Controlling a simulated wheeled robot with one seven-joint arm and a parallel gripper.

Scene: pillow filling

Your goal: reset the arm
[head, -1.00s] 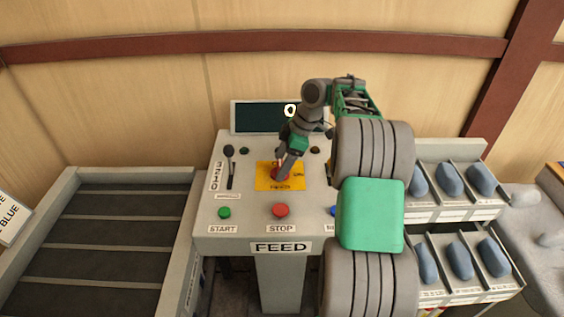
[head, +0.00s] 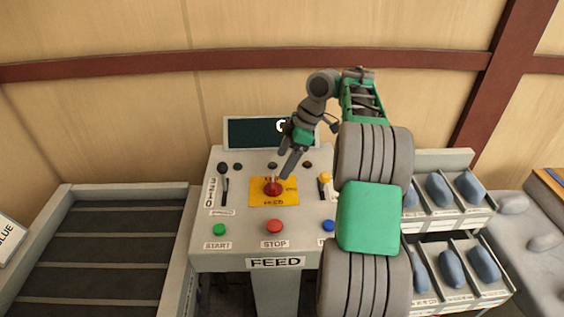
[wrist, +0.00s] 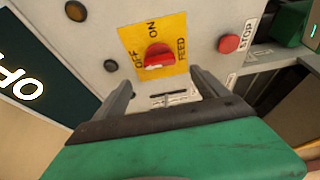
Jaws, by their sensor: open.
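My gripper (head: 285,172) is open and empty at the end of my green and grey arm, just above the feed panel's red knob (head: 273,188). The knob sits on a yellow plate (head: 258,199) marked OFF, ON and FEED. In the wrist view the two fingers (wrist: 163,98) are spread apart, with the red knob (wrist: 158,55) beyond them and no finger touching it. The knob's white mark appears in that view, but which label it points to is hard to tell.
The console (head: 215,257) carries a green START button (head: 219,230), a red STOP button (head: 274,227) and a black lever (head: 223,182). A dark screen (head: 250,133) stands behind. A conveyor (head: 98,250) is at left; bins with blue pillows (head: 452,268) are at right.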

